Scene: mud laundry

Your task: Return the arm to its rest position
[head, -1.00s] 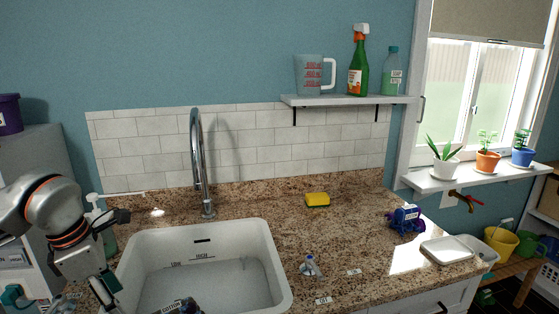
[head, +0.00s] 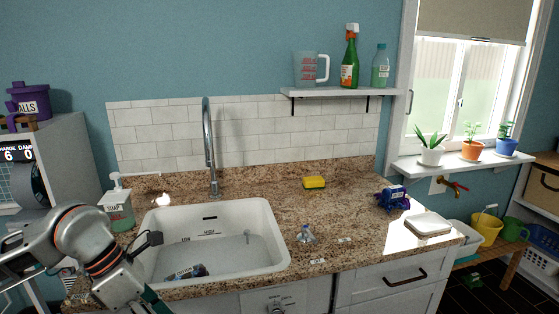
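My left arm comes in from the left, in front of the sink's left side. Its wrist is bent downward, and its gripper is mostly below the bottom edge of the head view, so the fingertips do not show. My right arm and gripper are not in view. The white sink (head: 272,232) is set in the granite counter (head: 345,222). A dark item with a label (head: 187,272) lies in the sink basin, near its front.
A soap bottle (head: 120,210) stands left of the sink, close to my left arm. The faucet (head: 209,150) rises behind the basin. A yellow sponge (head: 314,182), a blue bundle (head: 392,198) and a white dish (head: 428,224) sit on the counter.

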